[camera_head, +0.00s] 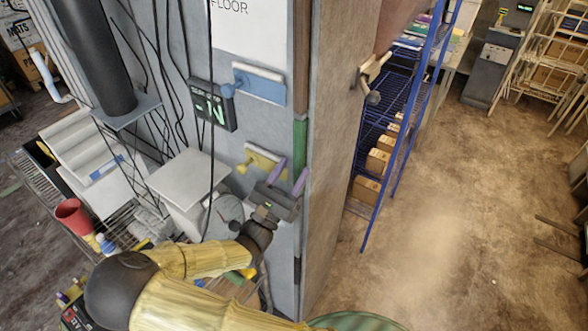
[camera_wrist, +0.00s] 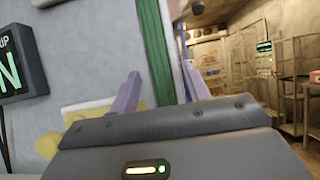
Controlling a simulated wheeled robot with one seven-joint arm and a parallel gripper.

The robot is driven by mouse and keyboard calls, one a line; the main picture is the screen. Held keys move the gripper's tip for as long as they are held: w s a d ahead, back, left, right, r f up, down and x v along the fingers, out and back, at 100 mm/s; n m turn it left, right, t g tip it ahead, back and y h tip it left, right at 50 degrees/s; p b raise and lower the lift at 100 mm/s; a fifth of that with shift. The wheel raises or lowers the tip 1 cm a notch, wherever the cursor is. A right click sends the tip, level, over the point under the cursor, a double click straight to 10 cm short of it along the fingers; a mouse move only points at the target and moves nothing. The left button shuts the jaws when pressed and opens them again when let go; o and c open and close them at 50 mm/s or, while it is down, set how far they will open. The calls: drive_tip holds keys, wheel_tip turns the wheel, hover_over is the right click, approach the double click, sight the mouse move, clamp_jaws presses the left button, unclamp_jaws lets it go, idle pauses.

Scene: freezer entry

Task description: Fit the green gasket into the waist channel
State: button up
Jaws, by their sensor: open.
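The green gasket (camera_head: 300,143) is a narrow upright green strip along the grey panel's edge. In the wrist view it (camera_wrist: 152,50) runs down from the top of the picture and passes behind my gripper's body. My gripper (camera_head: 288,176) is open, with its purple fingers pointing at the panel edge. In the wrist view the fingers (camera_wrist: 162,88) stand apart, one on each side of the green strip, and no grip on it shows. I cannot tell whether the fingertips touch the panel. The waist channel cannot be clearly told apart, and my gripper hides the strip's lower part.
A yellow plate with a handle (camera_head: 262,158) is beside my gripper on the panel, with a blue one (camera_head: 259,86) above. A display box (camera_head: 213,106) hangs to the left. Blue shelving (camera_head: 383,130) stands beyond the panel. The floor (camera_head: 450,220) at right is clear.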

drive_tip(key=b+v, duration=0.6)
drive_tip(key=v, duration=1)
drive_tip(key=shift+b, duration=0.3)
drive_tip(key=shift+r, duration=0.1)
